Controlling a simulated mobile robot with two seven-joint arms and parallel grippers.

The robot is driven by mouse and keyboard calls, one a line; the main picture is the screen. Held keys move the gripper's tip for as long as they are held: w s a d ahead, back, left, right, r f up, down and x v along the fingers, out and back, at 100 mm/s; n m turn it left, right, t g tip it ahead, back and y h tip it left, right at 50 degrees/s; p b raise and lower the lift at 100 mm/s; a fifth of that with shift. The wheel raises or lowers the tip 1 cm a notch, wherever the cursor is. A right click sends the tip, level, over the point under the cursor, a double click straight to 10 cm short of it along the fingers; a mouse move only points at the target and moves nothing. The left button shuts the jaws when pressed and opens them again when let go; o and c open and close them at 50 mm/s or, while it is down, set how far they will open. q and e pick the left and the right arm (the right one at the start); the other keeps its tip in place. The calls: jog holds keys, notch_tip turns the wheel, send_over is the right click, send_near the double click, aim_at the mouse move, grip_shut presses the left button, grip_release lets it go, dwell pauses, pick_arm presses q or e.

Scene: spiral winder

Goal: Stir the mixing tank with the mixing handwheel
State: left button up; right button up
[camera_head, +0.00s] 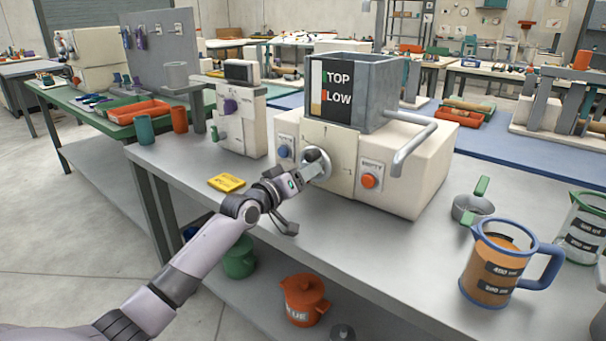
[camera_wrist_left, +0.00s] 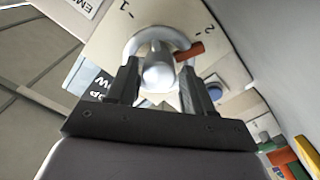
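The mixing tank (camera_head: 383,98) is a grey open-topped box on a cream machine, with a black TOP/LOW panel and a narrow level window showing tan at its bottom. The mixing handwheel (camera_head: 325,172) is a silver disc on the machine's front, partly hidden by my gripper. My left gripper (camera_head: 312,167) is at it. In the left wrist view, the two black fingers (camera_wrist_left: 160,82) stand on either side of the handwheel's silver knob (camera_wrist_left: 158,70). Whether they press on it is not clear. A red pointer (camera_wrist_left: 189,52) and numbers 1 and 2 show beside the wheel. My right gripper is out of view.
An orange EMPTY button (camera_head: 369,181) is right of the wheel and a blue button (camera_head: 284,152) left. A bent grey spout (camera_head: 415,148) juts from the machine's right. A yellow note (camera_head: 227,182) lies on the bench; a jug of orange liquid (camera_head: 492,270) stands at the right.

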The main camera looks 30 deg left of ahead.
pick_arm(q)
jog(key=shift+s+a+p, duration=0.15)
jog(key=shift+s+p, duration=0.1)
jog(key=shift+s, duration=1.55)
jog(key=shift+s+a+p, duration=0.15)
jog(key=shift+s+p, duration=0.1)
jog(key=shift+s, duration=1.5)
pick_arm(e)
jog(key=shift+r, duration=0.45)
